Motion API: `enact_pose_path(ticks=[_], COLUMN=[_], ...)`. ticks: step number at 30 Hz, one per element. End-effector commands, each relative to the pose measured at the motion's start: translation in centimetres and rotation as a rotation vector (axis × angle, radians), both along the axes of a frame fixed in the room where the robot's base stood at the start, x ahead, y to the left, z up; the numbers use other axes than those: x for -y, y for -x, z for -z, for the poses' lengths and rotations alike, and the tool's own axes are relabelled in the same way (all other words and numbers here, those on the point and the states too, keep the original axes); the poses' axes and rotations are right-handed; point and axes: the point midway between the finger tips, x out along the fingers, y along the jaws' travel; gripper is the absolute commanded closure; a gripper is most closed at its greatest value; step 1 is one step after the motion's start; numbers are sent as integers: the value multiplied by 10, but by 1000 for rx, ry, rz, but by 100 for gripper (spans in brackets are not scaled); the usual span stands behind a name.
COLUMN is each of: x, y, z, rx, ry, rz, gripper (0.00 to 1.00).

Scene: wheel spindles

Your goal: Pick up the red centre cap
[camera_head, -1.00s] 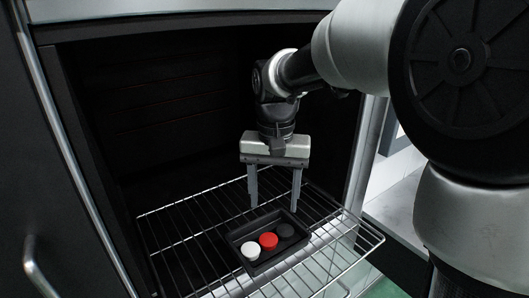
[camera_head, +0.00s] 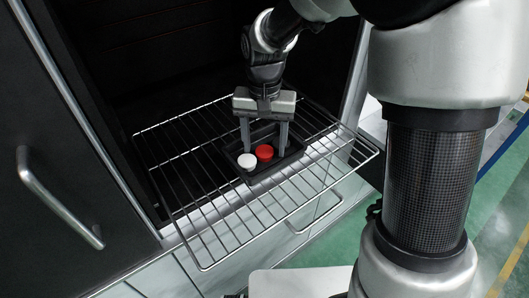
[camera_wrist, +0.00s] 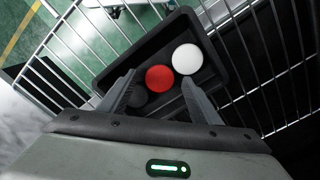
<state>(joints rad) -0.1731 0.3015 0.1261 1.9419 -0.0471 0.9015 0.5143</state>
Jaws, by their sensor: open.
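The red centre cap (camera_head: 264,152) lies in a small black tray (camera_head: 251,175) between a white cap (camera_head: 247,161) and a black cap. In the wrist view the red cap (camera_wrist: 159,78) sits between and just beyond my open fingertips, with the white cap (camera_wrist: 187,58) to its right. The black cap (camera_wrist: 137,98) is at its lower left, partly hidden by my left-hand finger. My gripper (camera_head: 264,150) is open and empty, pointing down with its fingers over the tray. I cannot tell whether the fingertips touch the tray.
The tray rests on a wire rack (camera_head: 222,226) pulled out from a dark oven-like cavity (camera_head: 150,70). A door with a metal handle (camera_head: 62,208) stands at the left. The rack's front part is bare. The cavity's right side wall (camera_head: 352,75) stands near my arm.

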Motion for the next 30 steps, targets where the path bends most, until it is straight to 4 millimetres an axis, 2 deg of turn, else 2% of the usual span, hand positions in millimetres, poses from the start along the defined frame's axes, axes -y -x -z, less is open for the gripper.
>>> enact_pose_path(ticks=[3,10,15,18,26,30], x=[0,0,0,0,0,0], y=[0,0,0,0,0,-1], z=[8,8,8,8,5,-14], rx=[0,1,1,1,2,4], ry=[0,0,0,0,0,0], rz=[0,0,0,0,0,0], gripper=[42,44,72,85,85,85])
